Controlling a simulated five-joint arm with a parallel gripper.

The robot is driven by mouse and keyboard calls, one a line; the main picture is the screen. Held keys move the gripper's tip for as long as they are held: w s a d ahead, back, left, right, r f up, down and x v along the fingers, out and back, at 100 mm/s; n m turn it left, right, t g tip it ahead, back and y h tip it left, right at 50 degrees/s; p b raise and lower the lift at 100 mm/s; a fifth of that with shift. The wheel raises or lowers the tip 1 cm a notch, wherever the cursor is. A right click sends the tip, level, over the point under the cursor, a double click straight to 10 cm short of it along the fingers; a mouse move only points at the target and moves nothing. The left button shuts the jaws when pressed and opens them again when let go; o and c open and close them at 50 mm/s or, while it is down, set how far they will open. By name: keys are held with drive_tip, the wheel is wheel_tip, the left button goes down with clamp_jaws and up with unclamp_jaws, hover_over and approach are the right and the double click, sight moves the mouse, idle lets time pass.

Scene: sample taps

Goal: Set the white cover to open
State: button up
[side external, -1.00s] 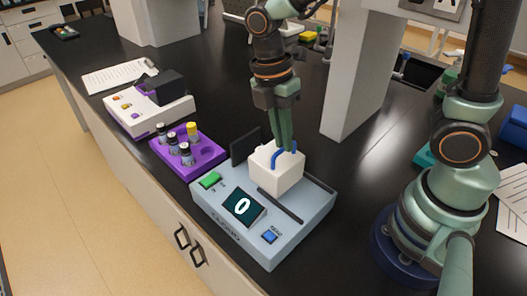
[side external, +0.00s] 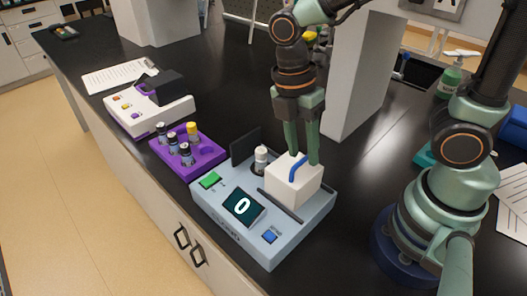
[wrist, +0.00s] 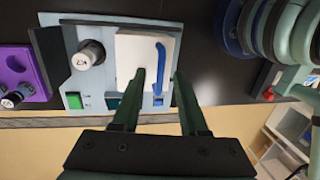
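The white cover (side external: 292,184) is a white block with a blue handle (side external: 297,168) on top. It sits toward the right on the pale blue-grey device (side external: 214,198). A white-capped vial (side external: 261,157) stands uncovered in the device to the left of the cover. The wrist view also shows the cover (wrist: 134,52), the handle (wrist: 160,68) and the vial (wrist: 90,53). My gripper (side external: 303,158) is just above the cover, its fingers spread apart. In the wrist view the fingertips (wrist: 159,73) lie on either side of the handle's line. Contact with it is unclear.
The device has a dark screen (side external: 243,207) reading 0, a green button (side external: 210,180), a blue button (side external: 270,236) and an upright dark plate (side external: 245,146). A purple rack (side external: 205,165) with several vials stands to its left. A grey pillar (side external: 360,85) rises behind.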

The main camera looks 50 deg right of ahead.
sight(291, 165)
wheel_tip(291, 165, up, 12)
drive_tip(key=w, duration=0.2)
drive_tip(key=shift+a, duration=0.35)
drive_tip(key=shift+f, duration=0.1)
drive_tip(key=w+d+f+m+t, duration=0.2)
drive_tip(key=d+m+t, duration=0.5)
drive_tip(key=m, duration=1.1)
drive_tip(key=d, duration=0.2)
drive_tip(key=shift+d+f+t+y, duration=0.3)
drive_tip(key=shift+d+y, duration=0.05)
drive_tip(key=shift+y, duration=0.05)
